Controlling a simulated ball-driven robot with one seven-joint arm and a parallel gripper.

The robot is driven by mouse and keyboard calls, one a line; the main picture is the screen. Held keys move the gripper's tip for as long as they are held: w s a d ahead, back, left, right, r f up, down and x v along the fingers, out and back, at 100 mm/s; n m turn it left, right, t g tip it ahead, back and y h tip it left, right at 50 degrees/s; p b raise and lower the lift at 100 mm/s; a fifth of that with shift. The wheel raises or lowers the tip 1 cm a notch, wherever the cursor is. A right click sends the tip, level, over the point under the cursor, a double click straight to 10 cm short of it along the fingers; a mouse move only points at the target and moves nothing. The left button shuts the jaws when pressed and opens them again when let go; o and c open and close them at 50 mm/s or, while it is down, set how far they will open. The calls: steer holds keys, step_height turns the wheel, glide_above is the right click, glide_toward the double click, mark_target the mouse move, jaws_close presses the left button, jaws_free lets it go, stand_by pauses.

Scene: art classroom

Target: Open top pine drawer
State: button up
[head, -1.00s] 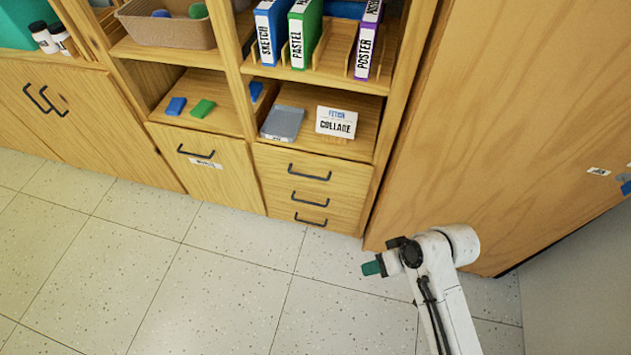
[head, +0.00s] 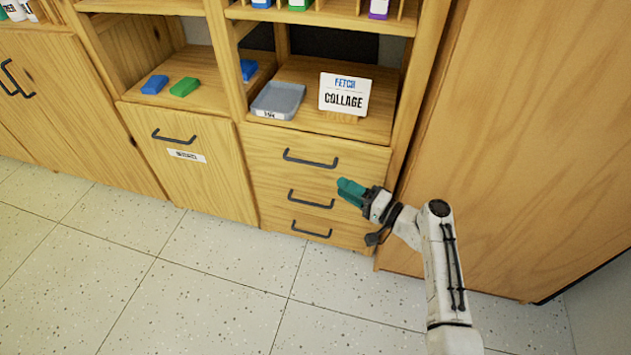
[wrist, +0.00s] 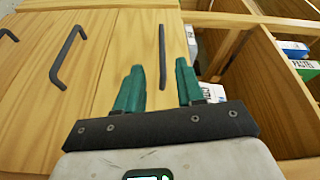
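The top pine drawer (head: 265,150) is the uppermost of three stacked drawers in the light wood cabinet, and its front looks flush. Its dark bar handle (head: 311,159) is clear of my gripper (head: 350,190), which is below and right of it in the head view, in front of the drawers. In the wrist view my green fingers are spread apart and empty. There the top drawer's handle (wrist: 162,57) shows beyond and between the fingertips, apart from them. The middle drawer's handle (wrist: 68,57) shows to the left.
Above the drawers, a shelf holds a grey tray (head: 277,100) and a "FETCH COLLAGE" sign (head: 344,95). A cupboard door (head: 187,170) is to the left. A tall wooden panel (head: 510,130) stands close on the right. The tiled floor (head: 210,290) in front is clear.

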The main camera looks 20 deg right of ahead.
mark_target(316, 165)
steer(key=shift+m+t, duration=0.4)
steer(key=shift+t, duration=0.1)
steer(key=b+x, duration=0.1)
steer(key=x, duration=0.2)
steer(key=b+x, duration=0.1)
steer(key=x, duration=0.3)
steer(key=d+b+x, duration=0.1)
steer(key=x, duration=0.3)
steer(key=shift+w+f, duration=0.2)
steer(key=shift+w, duration=0.35)
steer(key=shift+c, duration=0.4)
jaws_close()
